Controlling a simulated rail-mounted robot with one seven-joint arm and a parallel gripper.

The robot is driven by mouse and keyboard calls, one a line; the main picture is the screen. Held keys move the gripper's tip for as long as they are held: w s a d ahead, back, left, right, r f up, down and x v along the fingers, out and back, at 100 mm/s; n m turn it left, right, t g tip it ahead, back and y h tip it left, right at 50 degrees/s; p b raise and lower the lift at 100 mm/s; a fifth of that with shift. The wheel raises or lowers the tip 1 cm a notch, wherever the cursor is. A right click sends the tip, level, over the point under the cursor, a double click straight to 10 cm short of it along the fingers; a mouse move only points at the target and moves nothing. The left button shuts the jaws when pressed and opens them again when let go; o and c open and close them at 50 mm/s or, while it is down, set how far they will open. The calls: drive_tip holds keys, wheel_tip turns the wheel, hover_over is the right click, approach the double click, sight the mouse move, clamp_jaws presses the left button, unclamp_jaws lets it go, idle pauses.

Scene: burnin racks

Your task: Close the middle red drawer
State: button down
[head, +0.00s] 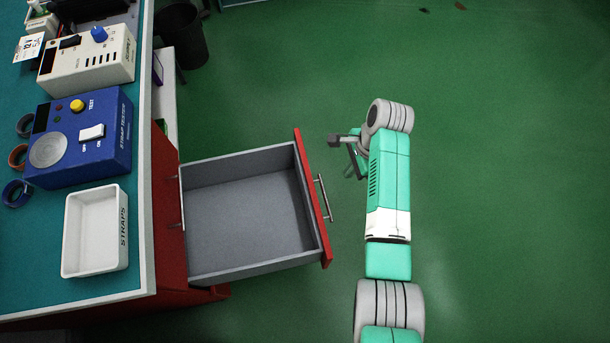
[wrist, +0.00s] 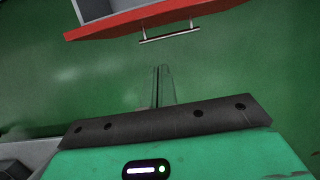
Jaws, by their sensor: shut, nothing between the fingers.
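The red drawer (head: 312,200) is pulled well out of the red cabinet (head: 166,210) under the bench. Its grey inside is empty. A silver bar handle (head: 323,198) is on its front, and it also shows in the wrist view (wrist: 170,35). Other handles show on the cabinet face, partly hidden by the bench edge. My gripper (head: 340,143) is to the right of the drawer front, near its far end, apart from it. In the wrist view its two fingers (wrist: 159,85) are together and empty, pointing toward the drawer front and handle with a gap between.
On the bench (head: 140,270) stand a white STRAPS tray (head: 122,250), a blue strap tester (head: 100,150) and a beige power supply (head: 110,75). A black bin (head: 183,35) stands on the floor behind the drawer. The green floor at the right is clear.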

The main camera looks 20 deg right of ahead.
drive_tip(key=a+f+b, duration=0.6)
drive_tip(key=f+b, duration=0.1)
drive_tip(key=f, duration=0.2)
drive_tip(key=shift+a+f, duration=0.15)
drive_tip(key=shift+f, duration=0.25)
drive_tip(key=shift+w, duration=0.1)
